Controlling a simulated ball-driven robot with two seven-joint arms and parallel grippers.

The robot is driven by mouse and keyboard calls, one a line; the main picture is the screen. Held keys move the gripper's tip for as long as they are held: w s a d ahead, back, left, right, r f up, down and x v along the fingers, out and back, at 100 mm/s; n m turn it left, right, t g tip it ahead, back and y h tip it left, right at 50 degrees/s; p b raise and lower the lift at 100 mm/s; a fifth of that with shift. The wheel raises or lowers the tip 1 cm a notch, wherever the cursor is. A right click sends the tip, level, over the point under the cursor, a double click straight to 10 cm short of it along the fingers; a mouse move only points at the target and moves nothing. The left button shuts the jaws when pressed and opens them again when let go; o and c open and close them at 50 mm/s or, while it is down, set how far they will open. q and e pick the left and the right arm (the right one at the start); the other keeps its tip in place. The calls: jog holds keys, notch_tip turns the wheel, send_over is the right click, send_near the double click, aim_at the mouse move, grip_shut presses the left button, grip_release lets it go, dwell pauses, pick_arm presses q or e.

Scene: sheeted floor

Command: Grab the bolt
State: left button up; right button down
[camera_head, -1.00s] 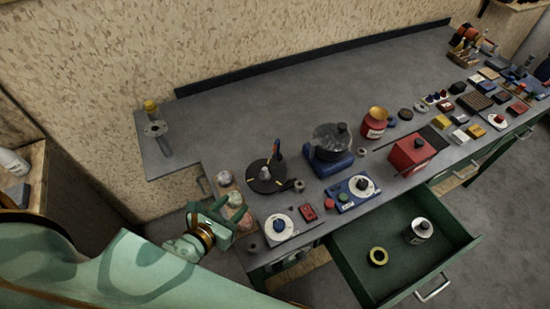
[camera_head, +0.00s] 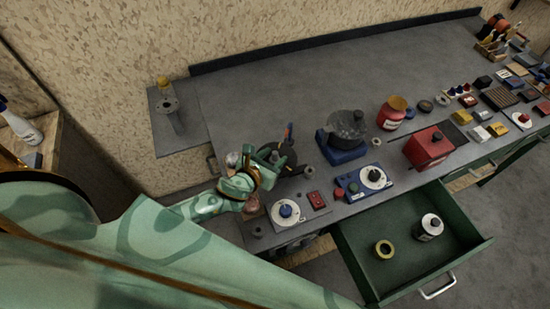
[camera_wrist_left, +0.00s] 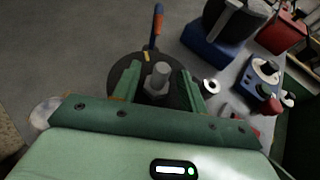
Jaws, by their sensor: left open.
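The grey bolt (camera_wrist_left: 157,77) stands upright on a round black tray (camera_wrist_left: 122,71) in the left wrist view. It shows between the two green fingers of my left gripper (camera_wrist_left: 159,86), which is open. I cannot tell whether the fingers touch it. In the head view my left gripper (camera_head: 271,163) is over the near left part of the tray (camera_head: 292,161) and hides the bolt. My right gripper is not in view.
Blue dial box (camera_head: 366,183) and red box (camera_head: 429,146) sit near the front edge. An open green drawer (camera_head: 400,268) juts out below.

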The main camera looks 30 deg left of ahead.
pick_arm(q)
jog(key=shift+x, duration=0.9)
jog(key=shift+s, duration=0.15)
grip_shut()
